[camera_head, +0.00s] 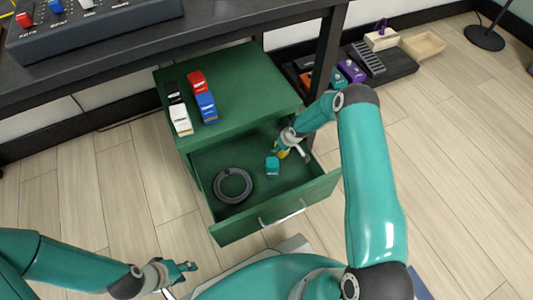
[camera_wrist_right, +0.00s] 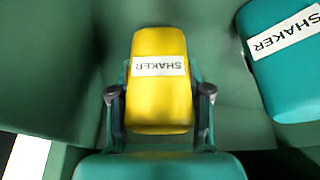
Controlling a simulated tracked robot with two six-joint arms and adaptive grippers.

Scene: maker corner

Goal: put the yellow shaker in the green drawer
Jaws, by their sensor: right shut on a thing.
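The yellow shaker (camera_wrist_right: 160,95), labelled SHAKER, is between the two fingers of my right gripper (camera_wrist_right: 160,108), which is shut on it. In the head view the yellow shaker (camera_head: 283,154) shows only in part, and my right gripper (camera_head: 291,149) is inside the open green drawer (camera_head: 240,229), near its right side. I cannot tell whether the shaker touches the drawer floor. My left gripper (camera_head: 187,271) is low at the left, away from the drawer, open and empty.
A teal shaker (camera_head: 272,166) and a dark coiled cable (camera_head: 233,186) lie in the drawer. The teal shaker (camera_wrist_right: 285,60) is close right of the yellow one in the wrist view. Several small items stand on the green cabinet top (camera_head: 245,85). The dark table (camera_head: 230,30) overhangs behind.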

